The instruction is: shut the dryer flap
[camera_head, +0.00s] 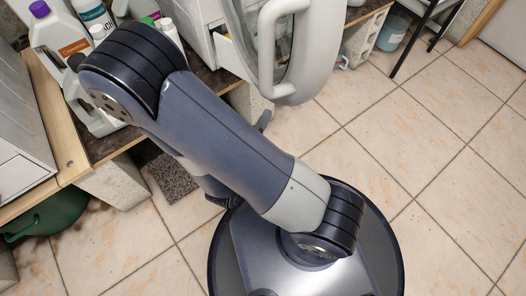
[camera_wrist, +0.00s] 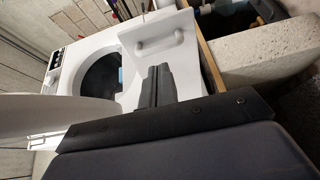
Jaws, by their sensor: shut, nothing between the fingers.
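The white dryer (camera_wrist: 92,42) shows in the wrist view, turned sideways, with its dark round opening (camera_wrist: 98,76) uncovered. The flap (camera_head: 305,60) stands open at the top of the head view, a pale rounded door with a thick handle (camera_head: 266,45). In the wrist view a broad pale panel (camera_wrist: 45,116), apparently this flap, juts out at the left. My gripper (camera_wrist: 157,82) is shut and empty in front of the dryer's lower front. A dark fingertip (camera_head: 263,120) shows past my arm, below the flap in the head view; the rest is hidden.
A wooden board (camera_head: 70,130) on concrete blocks (camera_head: 118,186) carries bottles (camera_head: 60,35) at the left. A green container (camera_head: 48,214) lies under it. A pale bucket (camera_head: 392,32) and dark stool legs (camera_head: 415,45) stand at the top right. The tiled floor (camera_head: 440,150) at the right is clear.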

